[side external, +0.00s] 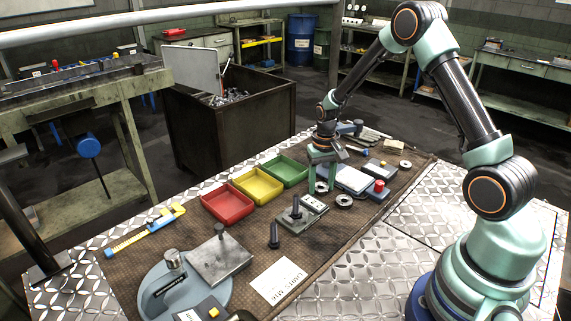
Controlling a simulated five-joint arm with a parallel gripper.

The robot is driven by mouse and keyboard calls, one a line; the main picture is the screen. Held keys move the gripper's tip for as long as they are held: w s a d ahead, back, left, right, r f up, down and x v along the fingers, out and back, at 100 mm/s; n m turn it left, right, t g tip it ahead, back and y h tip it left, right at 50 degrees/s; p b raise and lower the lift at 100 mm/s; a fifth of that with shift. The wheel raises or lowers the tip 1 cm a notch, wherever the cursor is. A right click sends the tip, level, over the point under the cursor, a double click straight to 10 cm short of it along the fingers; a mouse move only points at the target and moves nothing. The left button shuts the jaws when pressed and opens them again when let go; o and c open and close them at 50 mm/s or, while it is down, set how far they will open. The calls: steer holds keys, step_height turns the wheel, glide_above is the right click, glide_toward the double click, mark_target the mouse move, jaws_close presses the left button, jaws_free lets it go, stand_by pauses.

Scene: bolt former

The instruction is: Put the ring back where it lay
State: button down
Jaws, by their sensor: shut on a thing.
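My gripper (322,184) points down over the brown mat, just right of the green tray (285,170). It is shut on a small dark metal ring (321,187) between its fingertips. Whether that ring touches the mat or hangs just above it I cannot tell. A second ring (344,201) lies flat on the mat to the right and nearer the camera. A third ring (405,164) lies farther right, near the mat's edge.
A scale (352,179) and a box with a red button (378,189) stand close right of my gripper. Yellow (257,187) and red (227,204) trays lie to the left. A block with an upright bolt (296,212) stands nearer the camera. The brown mat (330,232) is bare nearby.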

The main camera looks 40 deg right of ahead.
steer(key=shift+f, duration=0.55)
steer(key=shift+c, duration=1.2)
jaws_free()
steer(key=shift+s, duration=0.1)
step_height(320, 180, up, 12)
steer(key=r, duration=0.1)
steer(key=s+a+r+n+t, duration=0.5)
steer(key=s+a+r, duration=0.7)
steer(key=s, duration=0.1)
steer(key=shift+a+r+n+t, duration=0.25)
steer(key=shift+r+n+t, duration=0.05)
steer(key=shift+r+n, duration=0.1)
steer(key=shift+s, duration=0.1)
